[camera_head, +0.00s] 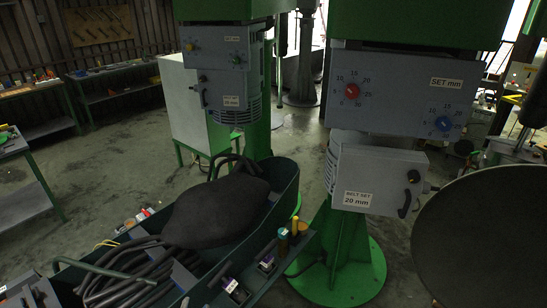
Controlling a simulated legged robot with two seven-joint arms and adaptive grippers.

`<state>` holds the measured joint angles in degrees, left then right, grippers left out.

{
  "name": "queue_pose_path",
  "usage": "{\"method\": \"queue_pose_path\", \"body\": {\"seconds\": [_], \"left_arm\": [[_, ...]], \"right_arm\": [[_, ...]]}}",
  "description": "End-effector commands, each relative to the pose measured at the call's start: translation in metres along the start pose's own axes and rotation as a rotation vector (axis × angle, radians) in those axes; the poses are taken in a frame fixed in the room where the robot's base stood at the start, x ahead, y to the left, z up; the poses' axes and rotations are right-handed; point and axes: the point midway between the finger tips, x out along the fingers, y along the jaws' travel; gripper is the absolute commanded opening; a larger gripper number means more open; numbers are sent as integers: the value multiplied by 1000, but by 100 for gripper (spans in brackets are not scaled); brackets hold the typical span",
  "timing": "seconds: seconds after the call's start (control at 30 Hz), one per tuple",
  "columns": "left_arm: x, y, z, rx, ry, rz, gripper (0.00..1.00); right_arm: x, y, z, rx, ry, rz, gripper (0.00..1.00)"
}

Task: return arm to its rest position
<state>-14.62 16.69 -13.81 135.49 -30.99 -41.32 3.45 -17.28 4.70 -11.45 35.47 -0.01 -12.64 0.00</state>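Neither of my grippers shows in the head view. No arm of mine can be made out with certainty. A dark rounded shape cuts in at the right edge, and I cannot tell what it belongs to. The nearer green machine carries a grey panel (400,92) with a red knob (352,90), a blue knob (443,124) and a "SET mm" label. Below it is a grey box (377,180) labelled "BELT SET 20 mm" with a dark handle. A similar machine behind on the left has its own panel (216,47) and lower box (222,88).
A dark green cart (278,203) at lower centre holds a dark lumpy bundle (218,211), black hoses (128,272) and small items. A large dark disc (485,240) fills the lower right. Workbenches (115,80) stand at back left. Concrete floor (110,170) is open between benches and cart.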

Motion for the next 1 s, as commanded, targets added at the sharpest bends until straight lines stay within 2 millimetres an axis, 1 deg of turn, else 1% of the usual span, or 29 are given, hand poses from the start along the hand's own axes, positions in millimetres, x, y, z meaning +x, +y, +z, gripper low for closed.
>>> {"method": "queue_pose_path", "body": {"seconds": [0.03,0.07,0.1,0.17,0.2,0.27,0.3,0.37,0.4,0.57,0.6,0.7,0.77,0.87,0.97,1.0], "left_arm": [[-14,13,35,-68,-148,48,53],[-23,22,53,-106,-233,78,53],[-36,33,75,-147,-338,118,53],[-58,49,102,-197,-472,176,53],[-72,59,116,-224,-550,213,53],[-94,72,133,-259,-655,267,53],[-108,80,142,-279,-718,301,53],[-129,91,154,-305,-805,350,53],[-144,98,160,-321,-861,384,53],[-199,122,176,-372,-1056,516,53],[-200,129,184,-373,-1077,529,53],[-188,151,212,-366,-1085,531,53],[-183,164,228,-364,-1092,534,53],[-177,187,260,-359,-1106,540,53],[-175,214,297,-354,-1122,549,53],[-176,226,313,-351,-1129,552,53]], "right_arm": [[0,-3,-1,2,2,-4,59],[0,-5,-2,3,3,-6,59],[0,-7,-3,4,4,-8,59],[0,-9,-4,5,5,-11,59],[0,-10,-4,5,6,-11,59],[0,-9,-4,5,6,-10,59],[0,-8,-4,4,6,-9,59],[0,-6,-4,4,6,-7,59],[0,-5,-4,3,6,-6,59],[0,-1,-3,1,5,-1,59],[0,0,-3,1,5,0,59],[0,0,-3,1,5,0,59],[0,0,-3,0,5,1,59],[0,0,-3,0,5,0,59],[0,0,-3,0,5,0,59],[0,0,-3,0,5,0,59]]}}
